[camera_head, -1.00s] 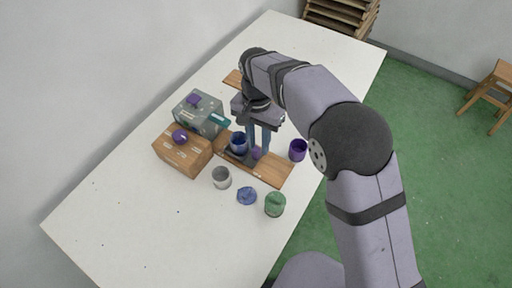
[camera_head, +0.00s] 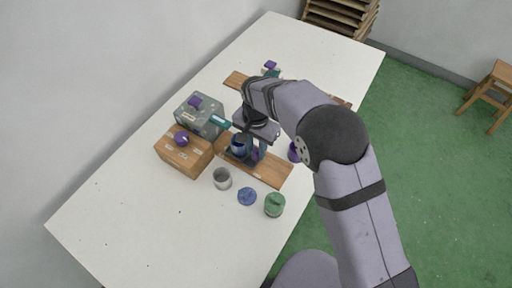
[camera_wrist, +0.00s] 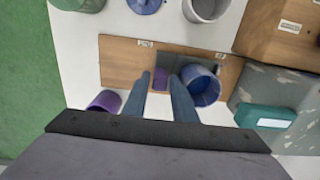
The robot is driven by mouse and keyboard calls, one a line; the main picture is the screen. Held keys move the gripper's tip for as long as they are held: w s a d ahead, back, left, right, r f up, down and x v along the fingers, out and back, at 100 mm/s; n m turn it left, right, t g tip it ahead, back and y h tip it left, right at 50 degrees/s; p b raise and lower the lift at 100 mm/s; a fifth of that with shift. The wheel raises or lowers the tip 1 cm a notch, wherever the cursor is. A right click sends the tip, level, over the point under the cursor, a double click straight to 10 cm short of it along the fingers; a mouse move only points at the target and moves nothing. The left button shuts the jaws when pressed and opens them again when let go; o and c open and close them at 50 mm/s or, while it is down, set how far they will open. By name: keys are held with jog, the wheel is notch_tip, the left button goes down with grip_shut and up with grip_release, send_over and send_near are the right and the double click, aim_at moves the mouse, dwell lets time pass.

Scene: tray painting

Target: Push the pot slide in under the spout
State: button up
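The pot slide (camera_wrist: 228,68) is a dark grey plate on a wooden board (camera_wrist: 120,62), bearing a blue pot (camera_wrist: 201,86). The pot (camera_head: 240,146) also shows in the head view. A purple block (camera_wrist: 160,79) stands at the slide's end. My gripper (camera_wrist: 160,76) is low over the board, its fingers apart with the block between them; contact is unclear. The teal spout (camera_wrist: 265,117) juts from a grey speckled box (camera_wrist: 290,82). In the head view the spout (camera_head: 220,122) lies beyond the pot, and the pot is not under it.
A wooden box (camera_head: 182,156) with a purple knob stands beside the grey box. A purple cup (camera_wrist: 104,101) is near the gripper. The table's front left is clear.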

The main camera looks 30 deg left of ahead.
jog(key=shift+f, duration=0.4)
jog(key=shift+c, duration=0.3)
grip_shut()
jog(key=shift+a, duration=2.25)
jog(key=shift+a+r, duration=0.15)
jog(key=shift+o, duration=0.3)
grip_release()
jog(key=shift+a, duration=0.15)
jog(key=shift+b, duration=0.3)
notch_tip(320, 180, up, 7)
jog(key=b, duration=0.2)
